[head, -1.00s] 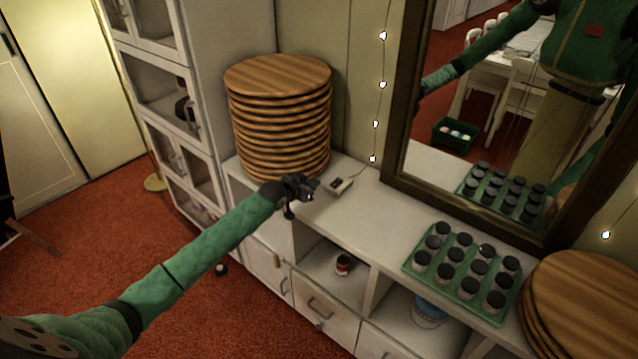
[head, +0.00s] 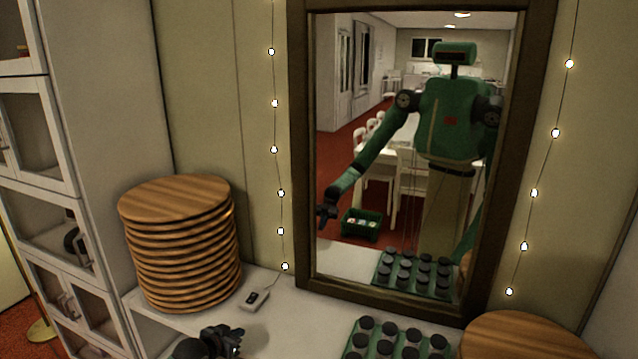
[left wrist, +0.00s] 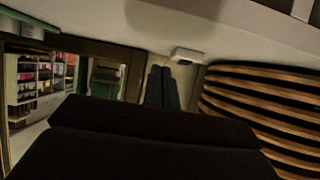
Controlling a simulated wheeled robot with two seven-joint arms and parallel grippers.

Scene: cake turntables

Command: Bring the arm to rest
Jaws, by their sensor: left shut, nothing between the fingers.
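My left gripper (head: 228,343) shows at the bottom of the head view, over the front part of the white sideboard top (head: 285,325). Its fingers are together and hold nothing; the closed fingers (left wrist: 162,88) also show in the left wrist view. The gripper is apart from the tall stack of round wooden boards (head: 180,250) behind it and from the small white switch box (head: 254,299). My right gripper is not in view.
A green tray of dark-lidded jars (head: 395,345) stands right of my gripper, with more round boards (head: 525,340) beyond it. A framed mirror (head: 300,150) stands behind and reflects my body. A white cabinet (head: 110,130) rises at the left.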

